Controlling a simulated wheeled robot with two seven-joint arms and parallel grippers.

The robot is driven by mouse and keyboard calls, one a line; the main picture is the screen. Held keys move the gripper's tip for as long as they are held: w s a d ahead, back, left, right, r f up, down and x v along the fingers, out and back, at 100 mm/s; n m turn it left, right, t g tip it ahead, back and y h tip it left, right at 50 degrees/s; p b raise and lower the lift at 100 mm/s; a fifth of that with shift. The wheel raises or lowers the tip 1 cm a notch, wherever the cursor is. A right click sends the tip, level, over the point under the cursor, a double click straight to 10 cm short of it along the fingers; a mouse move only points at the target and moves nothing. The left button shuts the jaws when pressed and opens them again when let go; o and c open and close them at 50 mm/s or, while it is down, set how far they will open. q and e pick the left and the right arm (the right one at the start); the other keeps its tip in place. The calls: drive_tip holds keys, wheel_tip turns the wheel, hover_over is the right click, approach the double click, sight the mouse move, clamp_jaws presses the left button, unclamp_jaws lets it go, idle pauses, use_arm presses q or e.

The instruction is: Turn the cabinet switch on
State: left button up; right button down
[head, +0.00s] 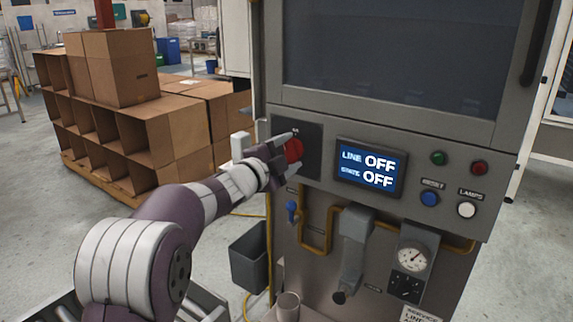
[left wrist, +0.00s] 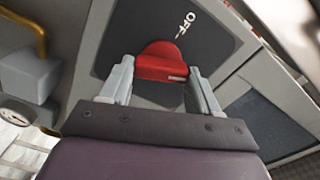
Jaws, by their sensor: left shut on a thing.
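The cabinet (head: 330,215) is grey, with a dark window above a sloped control panel. Its switch is a red rotary knob (head: 293,149) on a dark square plate at the panel's left. My left gripper (head: 286,150) is at the knob, shut on it. In the left wrist view the red knob (left wrist: 162,62) sits between the two fingers of my left gripper (left wrist: 160,80). The word OFF is printed on the plate beside it. The display (head: 371,169) reads LINE OFF and STATE OFF. My right gripper is not in view.
Green, red, blue and white buttons (head: 430,199) are right of the display. A grey bin (head: 249,257) stands at the cabinet's left. Cardboard boxes (head: 120,68) are stacked behind my left arm.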

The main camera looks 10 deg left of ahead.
use_arm(q)
drive_tip(key=shift+f+m+b, duration=0.2)
drive_tip(key=shift+m+b, duration=1.25)
drive_tip(key=shift+m, duration=0.75)
drive_tip(key=o, duration=1.1)
drive_tip(key=shift+c, duration=0.2)
drive_tip(key=shift+r, duration=0.1)
drive_tip(key=v, duration=1.2)
drive_tip(key=shift+s, duration=0.3)
drive_tip(key=shift+a, duration=0.2)
